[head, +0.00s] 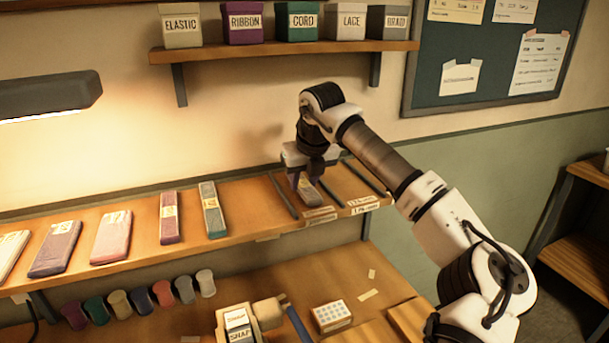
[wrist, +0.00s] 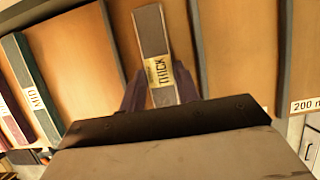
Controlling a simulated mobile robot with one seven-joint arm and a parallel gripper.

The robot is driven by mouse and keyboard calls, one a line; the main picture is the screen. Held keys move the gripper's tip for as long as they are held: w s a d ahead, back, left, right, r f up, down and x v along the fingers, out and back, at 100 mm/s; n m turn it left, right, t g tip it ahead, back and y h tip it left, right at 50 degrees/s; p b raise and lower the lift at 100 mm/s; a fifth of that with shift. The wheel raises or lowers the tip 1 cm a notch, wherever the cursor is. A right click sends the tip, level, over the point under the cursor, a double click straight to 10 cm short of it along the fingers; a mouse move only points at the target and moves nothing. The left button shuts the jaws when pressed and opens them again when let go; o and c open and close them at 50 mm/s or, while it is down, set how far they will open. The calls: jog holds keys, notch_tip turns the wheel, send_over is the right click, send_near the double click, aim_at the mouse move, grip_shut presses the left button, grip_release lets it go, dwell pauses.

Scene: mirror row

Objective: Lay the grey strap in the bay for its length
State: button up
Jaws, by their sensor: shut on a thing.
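My gripper (head: 307,182) is over the divided right part of the wall shelf, shut on the grey strap (head: 309,193). In the wrist view the fingers (wrist: 160,94) pinch the near end of the strap (wrist: 152,35), across its sides. The strap is flat and dark grey with a cream label. It points away from me, tilted slightly left, between two dark dividers (wrist: 113,35) (wrist: 197,45). I cannot tell whether it touches the shelf board. The bay labels (head: 318,212) under the gripper are too small to read; one further right in the wrist view begins "200" (wrist: 305,105).
Several wrapped straps lie on the shelf (head: 250,225) to the left. Labelled boxes (head: 243,23) stand on the upper shelf. A lamp (head: 50,95) hangs at the left. Spools (head: 140,300), a tool block (head: 237,325) and a small box (head: 331,316) are on the bench below.

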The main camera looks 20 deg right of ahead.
jog(key=shift+f, duration=0.1)
jog(key=shift+f, duration=0.2)
jog(key=o, duration=1.1)
jog(key=shift+r, duration=0.15)
jog(key=shift+c, duration=0.2)
jog(key=b+v, duration=0.2)
jog(key=v, duration=1)
jog(key=shift+r+b, duration=0.2)
jog(key=shift+b, duration=0.1)
